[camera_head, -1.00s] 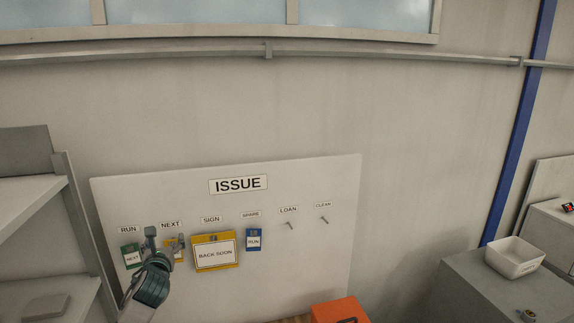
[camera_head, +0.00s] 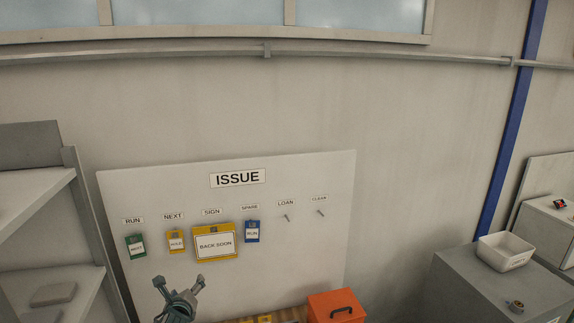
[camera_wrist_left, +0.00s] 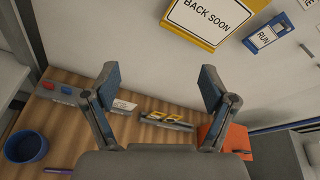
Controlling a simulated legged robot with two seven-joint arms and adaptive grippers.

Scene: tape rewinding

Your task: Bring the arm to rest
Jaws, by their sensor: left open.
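My left gripper (camera_head: 179,284) is open and empty, below the ISSUE board (camera_head: 310,250) in the head view. It also shows in the left wrist view (camera_wrist_left: 163,78), with its two fingers spread apart. On the board, a green tag (camera_head: 136,246) hangs under RUN and a yellow tag (camera_head: 175,241) under NEXT. A yellow-framed BACK SOON sign (camera_head: 215,245) hangs under SIGN, and a blue tag (camera_head: 252,231) hangs under SPARE. The LOAN and CLEAN pegs are bare. My right gripper is not in view.
An orange box (camera_head: 336,307) stands below the board. Shelves (camera_head: 55,290) flank the left; a grey cabinet (camera_head: 480,295) with a white bin (camera_head: 504,252) stands right. The wrist view shows a wooden bench (camera_wrist_left: 75,128) with a blue cup (camera_wrist_left: 26,147).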

